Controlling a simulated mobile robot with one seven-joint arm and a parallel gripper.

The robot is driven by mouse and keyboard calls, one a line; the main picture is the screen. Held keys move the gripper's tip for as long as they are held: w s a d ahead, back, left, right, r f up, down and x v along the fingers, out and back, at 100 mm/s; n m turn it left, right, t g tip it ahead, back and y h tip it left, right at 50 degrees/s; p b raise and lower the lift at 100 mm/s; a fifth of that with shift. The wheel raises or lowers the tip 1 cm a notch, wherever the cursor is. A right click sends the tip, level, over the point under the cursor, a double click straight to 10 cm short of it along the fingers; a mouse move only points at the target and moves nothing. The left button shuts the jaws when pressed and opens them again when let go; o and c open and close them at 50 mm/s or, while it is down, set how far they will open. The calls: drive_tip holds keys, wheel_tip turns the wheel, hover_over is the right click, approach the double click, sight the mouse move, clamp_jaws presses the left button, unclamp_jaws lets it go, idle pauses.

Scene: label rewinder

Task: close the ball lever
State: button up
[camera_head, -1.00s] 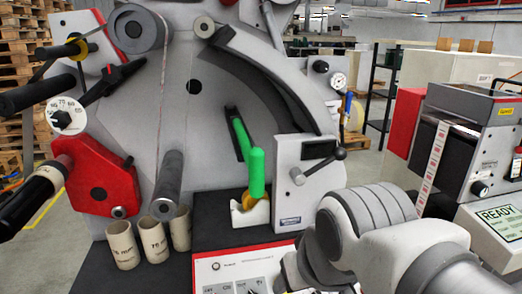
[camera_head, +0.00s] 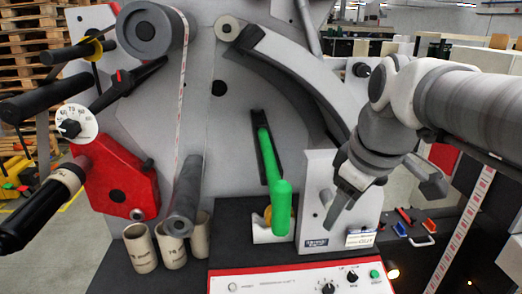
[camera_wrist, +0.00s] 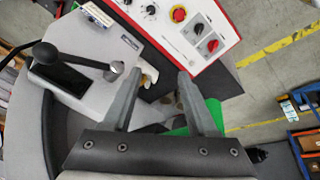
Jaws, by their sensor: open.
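The ball lever, a short arm with a black ball (camera_wrist: 46,53) and a grey hub, shows at the upper left of the wrist view. It sits on the light grey box (camera_head: 318,170) right of the green lever (camera_head: 270,165). In the head view my gripper covers most of the ball lever. My gripper (camera_wrist: 158,78) is open and empty, with two grey fingers apart in the wrist view. The left finger lies near the lever's hub, apart from the ball. In the head view the gripper (camera_head: 334,215) hangs in front of the box, pointing down. Contact cannot be told.
The green lever (camera_wrist: 207,118) shows by the right finger in the wrist view. A red-edged control panel (camera_head: 300,278) with knobs lies below. Several cardboard cores (camera_head: 140,247) stand at the lower left. A grey curved guard (camera_head: 290,75) rises behind the box.

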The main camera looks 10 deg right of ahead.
drive_tip(key=w+d+r+n+p, duration=0.2)
drive_tip(key=w+d+r+n, duration=0.35)
drive_tip(key=d, duration=0.25)
drive_tip(key=w+d+r+n+p, duration=0.1)
drive_tip(key=w+d+r+n, duration=0.3)
drive_tip(key=d+n, duration=0.3)
drive_tip(key=w+f+m, duration=0.1)
drive_tip(key=w+f, duration=0.3)
drive_tip(key=f, duration=1.2)
drive_tip(key=shift+d+f+g, duration=0.2)
drive_tip(key=shift+d+g, duration=0.1)
drive_tip(key=shift+m, duration=0.25)
clamp_jaws()
